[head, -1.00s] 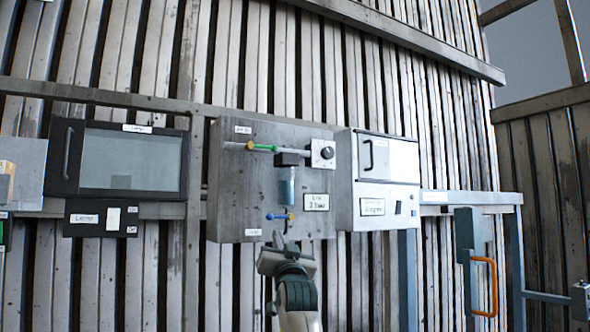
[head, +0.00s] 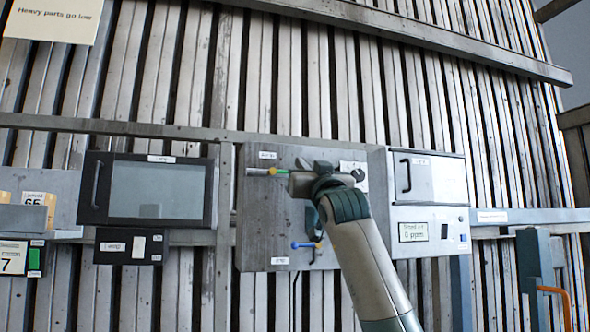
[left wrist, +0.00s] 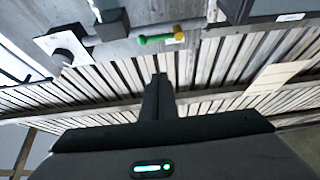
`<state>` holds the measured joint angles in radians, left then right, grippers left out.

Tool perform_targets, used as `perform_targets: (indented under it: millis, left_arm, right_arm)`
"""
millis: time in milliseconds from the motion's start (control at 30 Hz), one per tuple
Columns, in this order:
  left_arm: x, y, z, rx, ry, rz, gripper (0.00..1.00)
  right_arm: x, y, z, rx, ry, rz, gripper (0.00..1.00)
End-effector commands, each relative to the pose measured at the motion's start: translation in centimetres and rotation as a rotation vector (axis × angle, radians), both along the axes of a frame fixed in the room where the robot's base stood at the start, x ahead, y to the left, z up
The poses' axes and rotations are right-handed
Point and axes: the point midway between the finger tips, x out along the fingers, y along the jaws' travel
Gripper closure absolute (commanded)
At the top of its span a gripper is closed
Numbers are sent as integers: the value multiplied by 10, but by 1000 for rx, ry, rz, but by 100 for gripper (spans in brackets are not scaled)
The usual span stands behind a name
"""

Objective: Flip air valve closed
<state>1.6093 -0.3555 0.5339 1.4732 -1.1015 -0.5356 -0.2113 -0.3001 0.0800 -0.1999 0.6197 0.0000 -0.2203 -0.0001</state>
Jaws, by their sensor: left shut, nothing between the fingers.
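A blue lever (head: 303,245) sits lower on the panel. My left gripper (head: 300,166) is in front of the upper panel, just right of the green handle, and hides part of the pipe. In the left wrist view its fingers (left wrist: 158,78) are shut and empty, apart from the handle in the picture. Contact cannot be told.
A dark-framed window box (head: 155,190) is left of the panel. A white cabinet (head: 432,185) with a black handle is close on the right. A black dial on a white plate (left wrist: 65,55) shows in the left wrist view. A rail runs along the wall.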

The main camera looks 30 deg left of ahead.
Motion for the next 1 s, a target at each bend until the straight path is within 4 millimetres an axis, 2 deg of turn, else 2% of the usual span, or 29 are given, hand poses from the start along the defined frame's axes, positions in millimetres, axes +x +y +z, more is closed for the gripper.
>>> perform_targets:
  millis: [367,900,967,1000]
  left_arm:
    - [8,10,10,2,1,1,100]
    - [52,61,52,1,1,1,100]
    - [57,66,55,1,3,1,100]
    - [59,67,47,0,5,0,100]
  right_arm:
    - [0,0,11,0,-1,0,69]
    - [0,1,62,1,-1,-1,69]
    - [0,1,68,1,-1,-1,69]
    - [0,1,67,1,-1,-1,69]
